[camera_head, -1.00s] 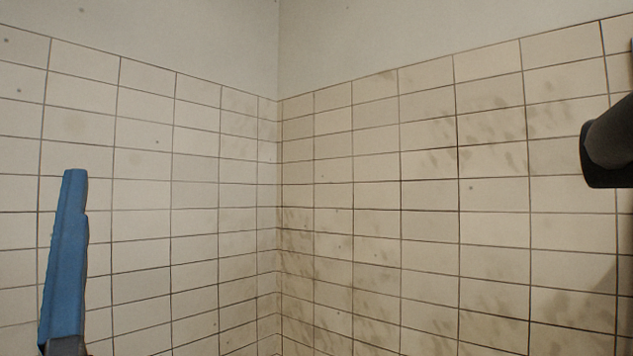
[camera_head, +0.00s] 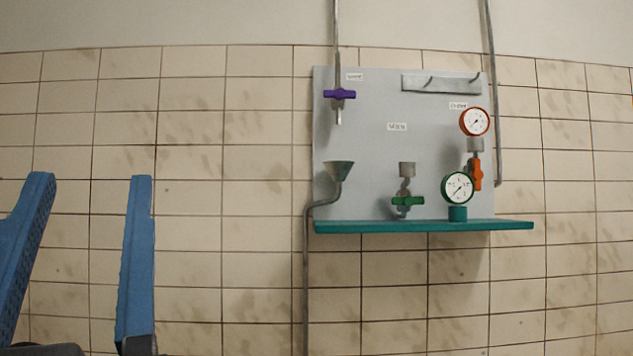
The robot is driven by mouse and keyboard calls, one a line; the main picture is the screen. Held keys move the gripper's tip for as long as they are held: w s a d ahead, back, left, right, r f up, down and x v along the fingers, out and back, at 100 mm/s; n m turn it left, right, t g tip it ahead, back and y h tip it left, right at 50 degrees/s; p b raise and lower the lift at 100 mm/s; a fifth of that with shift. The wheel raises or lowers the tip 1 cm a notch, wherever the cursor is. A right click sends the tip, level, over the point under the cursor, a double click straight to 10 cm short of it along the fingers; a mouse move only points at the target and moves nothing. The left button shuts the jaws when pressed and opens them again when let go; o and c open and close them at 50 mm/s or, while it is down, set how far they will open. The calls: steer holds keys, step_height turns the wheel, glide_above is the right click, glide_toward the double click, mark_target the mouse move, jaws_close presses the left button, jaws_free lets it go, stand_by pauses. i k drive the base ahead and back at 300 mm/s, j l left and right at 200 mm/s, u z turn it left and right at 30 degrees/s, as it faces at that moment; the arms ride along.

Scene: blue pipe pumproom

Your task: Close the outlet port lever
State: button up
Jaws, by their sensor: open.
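A grey wall panel (camera_head: 375,150) carries three coloured valve levers. The purple lever (camera_head: 339,94) at upper left lies horizontal. The green lever (camera_head: 407,201) at lower middle lies horizontal. The orange lever (camera_head: 477,172) at the right stands upright below an orange-rimmed gauge (camera_head: 474,121). Small white labels sit by the fittings, too small to read surely, so I cannot tell which lever is the outlet. My gripper (camera_head: 90,180) shows two blue fingers at the left edge, spread apart and empty. It is left of the panel and touches no lever.
A teal shelf (camera_head: 420,227) juts out under the panel. A green-rimmed gauge (camera_head: 457,188) stands on it. A funnel (camera_head: 339,171) with a drain pipe (camera_head: 306,270) is at the panel's left. The tiled wall (camera_head: 230,190) between my gripper and the panel is clear.

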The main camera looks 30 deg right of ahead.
mark_target(476, 174)
steer(key=z, duration=1.5)
